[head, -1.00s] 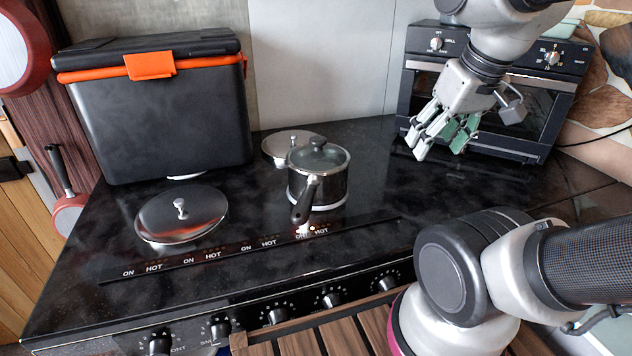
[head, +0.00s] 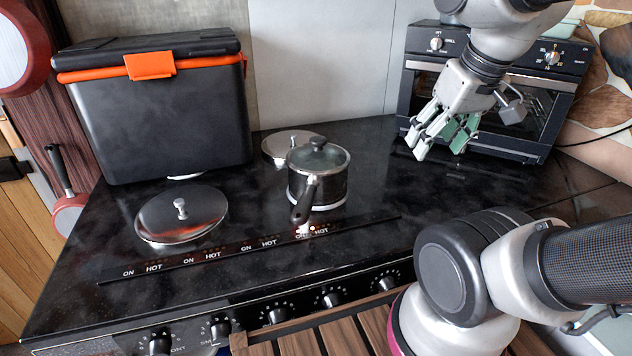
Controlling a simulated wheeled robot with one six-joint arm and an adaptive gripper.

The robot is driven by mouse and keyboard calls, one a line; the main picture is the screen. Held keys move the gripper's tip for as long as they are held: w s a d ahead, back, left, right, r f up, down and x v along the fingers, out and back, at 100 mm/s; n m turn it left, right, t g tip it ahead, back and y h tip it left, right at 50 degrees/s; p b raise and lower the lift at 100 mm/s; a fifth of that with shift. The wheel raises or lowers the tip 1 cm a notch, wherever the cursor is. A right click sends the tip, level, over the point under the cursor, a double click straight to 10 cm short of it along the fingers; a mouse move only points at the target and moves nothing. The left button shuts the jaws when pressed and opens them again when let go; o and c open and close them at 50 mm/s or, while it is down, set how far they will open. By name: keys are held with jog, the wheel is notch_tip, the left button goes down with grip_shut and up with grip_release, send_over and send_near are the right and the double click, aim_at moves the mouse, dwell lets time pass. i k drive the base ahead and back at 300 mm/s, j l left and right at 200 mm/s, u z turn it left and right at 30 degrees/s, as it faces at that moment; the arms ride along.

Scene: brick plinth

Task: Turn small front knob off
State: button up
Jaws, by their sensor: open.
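The stove (head: 95,290) is black, with a row of several dark knobs along its front face at the bottom of the head view. One knob (head: 220,331) sits beside a partly readable label beginning "SM"; another knob (head: 160,344) is to its left by letters ending "ONT". Which way their pointers face is too small to tell. My gripper (head: 441,142) is open and empty, high over the back right of the stove in front of the small oven, far from the knobs and touching nothing.
A lidded pot (head: 320,178) stands on the stove with its handle toward the front. A round metal lid (head: 182,215) covers the left burner; another lid (head: 290,146) lies behind the pot. A black cool box (head: 160,115) and a small oven (head: 540,95) stand behind. Wooden slats (head: 320,338) lie before the knobs.

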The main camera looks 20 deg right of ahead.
aim_at(333, 299)
jog(key=k+j, duration=1.25)
jog(key=j, duration=0.2)
jog(key=j+z, duration=0.05)
